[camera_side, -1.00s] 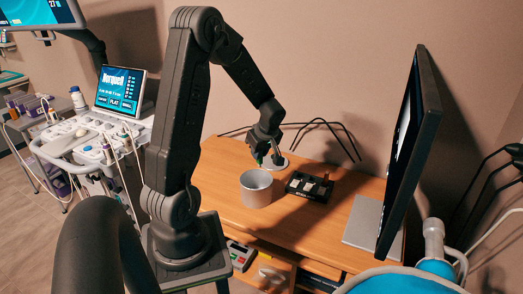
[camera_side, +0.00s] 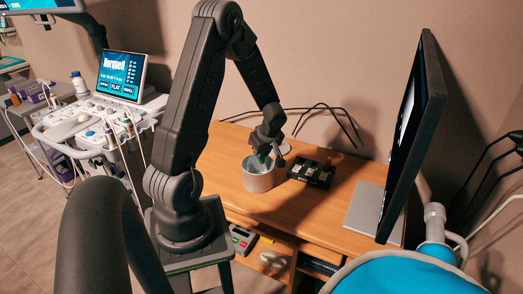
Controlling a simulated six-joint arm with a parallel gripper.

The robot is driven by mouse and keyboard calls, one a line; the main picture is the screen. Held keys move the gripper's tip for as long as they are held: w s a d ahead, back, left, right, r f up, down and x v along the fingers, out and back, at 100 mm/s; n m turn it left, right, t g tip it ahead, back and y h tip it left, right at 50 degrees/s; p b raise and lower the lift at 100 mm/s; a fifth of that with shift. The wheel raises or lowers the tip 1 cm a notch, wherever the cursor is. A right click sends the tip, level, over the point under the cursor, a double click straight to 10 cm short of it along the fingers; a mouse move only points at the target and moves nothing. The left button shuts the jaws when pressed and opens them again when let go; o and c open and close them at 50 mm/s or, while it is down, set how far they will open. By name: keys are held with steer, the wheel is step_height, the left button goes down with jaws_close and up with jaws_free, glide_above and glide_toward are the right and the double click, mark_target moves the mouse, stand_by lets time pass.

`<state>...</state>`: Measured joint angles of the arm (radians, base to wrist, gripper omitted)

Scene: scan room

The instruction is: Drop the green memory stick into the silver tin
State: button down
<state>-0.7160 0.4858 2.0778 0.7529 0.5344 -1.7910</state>
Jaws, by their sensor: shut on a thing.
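The silver tin (camera_side: 258,181) stands upright on the wooden desk (camera_side: 330,207), left of a black tray. My gripper (camera_side: 268,158) is right above the tin's mouth, pointing down. It is shut on the green memory stick, of which only a small bit of green (camera_side: 263,158) shows at the fingertips, over the tin's opening. The rest of the stick is hidden by the fingers. I cannot tell whether the stick's lower end is inside the rim.
The black tray (camera_side: 311,173) with small pale items sits close to the tin's right. A monitor (camera_side: 418,130) on a silver stand (camera_side: 376,213) is at the desk's right. Black cables lie behind. The desk's front is clear.

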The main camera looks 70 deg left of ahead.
steer(key=c, duration=1)
jaws_free()
steer(key=shift+r, duration=0.15)
steer(key=shift+r, duration=3.4)
steer(key=w+d+r+m+t, duration=0.2)
steer(key=d+r+m, duration=0.45)
steer(key=d, duration=0.35)
steer(key=s+d+r+m+t+h, duration=0.1)
steer(key=s+d+r+m, duration=0.1)
steer(key=d+m, duration=0.3)
steer(key=s+d+r+m+t+h, duration=0.2)
steer(key=s+d+r+m, duration=0.1)
steer(key=d, duration=0.6)
steer(key=s+d+r+m+t+h, duration=0.1)
steer(key=s+d+r+m+t, duration=0.1)
steer(key=d+m, duration=0.5)
steer(key=shift+v, duration=1.45)
